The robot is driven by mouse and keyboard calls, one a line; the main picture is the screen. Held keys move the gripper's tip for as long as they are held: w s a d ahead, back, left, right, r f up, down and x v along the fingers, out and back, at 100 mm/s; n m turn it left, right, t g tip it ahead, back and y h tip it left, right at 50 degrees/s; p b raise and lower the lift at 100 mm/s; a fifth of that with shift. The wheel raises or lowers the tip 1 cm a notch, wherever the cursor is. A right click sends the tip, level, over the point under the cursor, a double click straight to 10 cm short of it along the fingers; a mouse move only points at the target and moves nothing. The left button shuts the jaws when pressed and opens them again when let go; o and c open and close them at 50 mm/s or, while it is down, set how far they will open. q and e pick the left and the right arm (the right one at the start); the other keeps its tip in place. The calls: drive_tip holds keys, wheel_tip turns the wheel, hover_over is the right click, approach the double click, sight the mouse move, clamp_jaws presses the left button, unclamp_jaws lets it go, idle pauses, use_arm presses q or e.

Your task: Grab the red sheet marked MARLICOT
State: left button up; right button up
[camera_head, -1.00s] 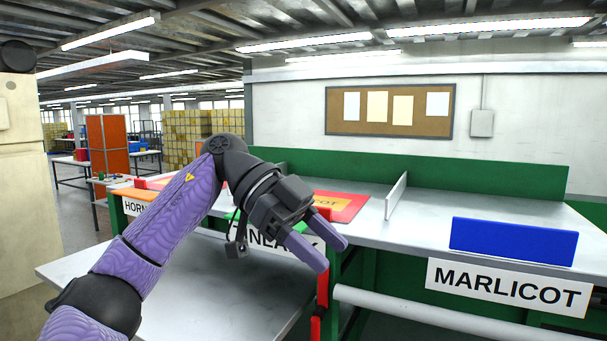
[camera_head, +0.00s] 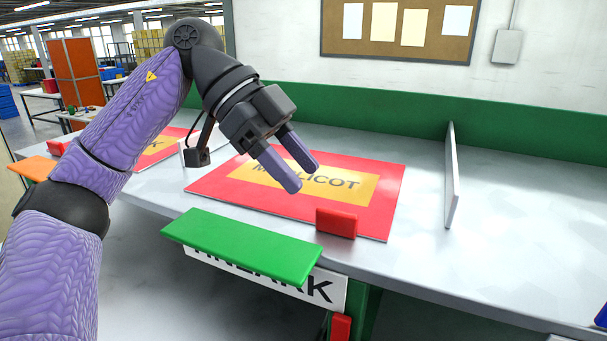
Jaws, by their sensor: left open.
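The red sheet marked MARLICOT (camera_head: 365,210) lies flat on the grey bench, with a yellow panel bearing its name. My left gripper (camera_head: 298,178) is open and empty; its two purple fingers show over the sheet in the picture and hide some of the letters. I cannot tell exactly how high above the sheet they are. My right gripper is not in view.
A small red block (camera_head: 336,222) stands at the sheet's front edge. A green flap (camera_head: 240,245) juts out over a partly hidden label. A grey upright divider (camera_head: 451,175) stands to the right. Another red sheet (camera_head: 160,150) lies left, partly behind my arm.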

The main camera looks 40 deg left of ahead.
sight(327, 209)
use_arm(q)
drive_tip(key=x, duration=0.3)
drive_tip(key=a+x, duration=0.1)
drive_tip(key=x, duration=0.1)
drive_tip(key=shift+w+d+f, duration=0.2)
drive_tip(key=shift+w+f, duration=0.1)
drive_tip(key=shift+f, duration=0.3)
drive_tip(key=shift+s+d, duration=0.1)
drive_tip(key=shift+d, duration=0.25)
drive_tip(key=shift+a+f, duration=0.1)
drive_tip(key=shift+a, duration=0.1)
drive_tip(key=c, duration=0.5)
drive_tip(key=shift+d, duration=0.1)
clamp_jaws()
